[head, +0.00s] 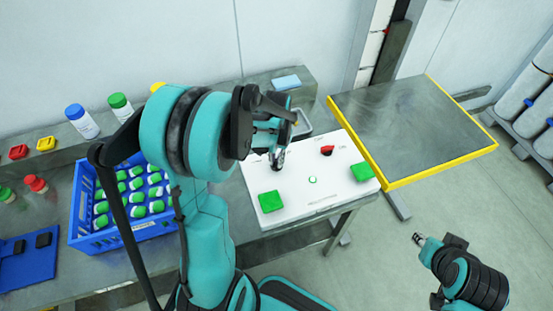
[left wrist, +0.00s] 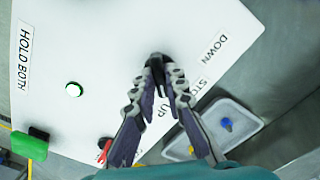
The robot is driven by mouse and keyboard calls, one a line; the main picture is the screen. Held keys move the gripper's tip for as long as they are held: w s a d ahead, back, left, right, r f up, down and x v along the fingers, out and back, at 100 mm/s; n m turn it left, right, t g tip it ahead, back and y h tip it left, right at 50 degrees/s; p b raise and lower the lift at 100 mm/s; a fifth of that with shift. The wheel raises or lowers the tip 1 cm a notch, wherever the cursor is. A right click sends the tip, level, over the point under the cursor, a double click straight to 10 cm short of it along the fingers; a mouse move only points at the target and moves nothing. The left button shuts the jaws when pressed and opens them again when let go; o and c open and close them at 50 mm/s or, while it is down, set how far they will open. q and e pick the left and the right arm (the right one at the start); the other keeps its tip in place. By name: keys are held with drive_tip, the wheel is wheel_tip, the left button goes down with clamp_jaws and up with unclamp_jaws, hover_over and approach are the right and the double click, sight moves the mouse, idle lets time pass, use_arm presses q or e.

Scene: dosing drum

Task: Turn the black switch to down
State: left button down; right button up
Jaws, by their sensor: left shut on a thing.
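The white control panel (head: 300,208) lies on the bench, with two green buttons (head: 270,201) (head: 362,171), a red switch (head: 326,150) and a small round button (head: 312,180). My left gripper (head: 278,165) is over the panel's left back part and hides the black switch in the head view. In the left wrist view the gripper's fingers (left wrist: 158,85) are closed around the black switch (left wrist: 156,66), between the printed UP and DOWN labels. Its exact pointing is partly hidden by the fingers. My right gripper (head: 419,239) hangs over the floor at the right, away from the panel.
A blue crate (head: 90,243) of green-capped bottles stands left of the panel. Blue and green-capped jars (head: 82,120) (head: 121,107) stand at the back left. A yellow-edged platform (head: 420,115) is at the right. A small tray (left wrist: 240,140) lies beside the panel.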

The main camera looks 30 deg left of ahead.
use_arm(q)
drive_tip(key=n, duration=0.4)
drive_tip(key=shift+b, duration=0.3)
drive_tip(key=n, duration=0.4)
drive_tip(key=shift+n, duration=0.3)
drive_tip(key=n+b, duration=0.1)
drive_tip(key=n, duration=0.3)
drive_tip(key=shift+n, duration=0.3)
drive_tip(key=n, duration=0.4)
drive_tip(key=shift+n, duration=0.3)
drive_tip(key=c, duration=1.6)
unclamp_jaws()
drive_tip(key=shift+o, duration=0.2)
drive_tip(key=shift+r, duration=0.1)
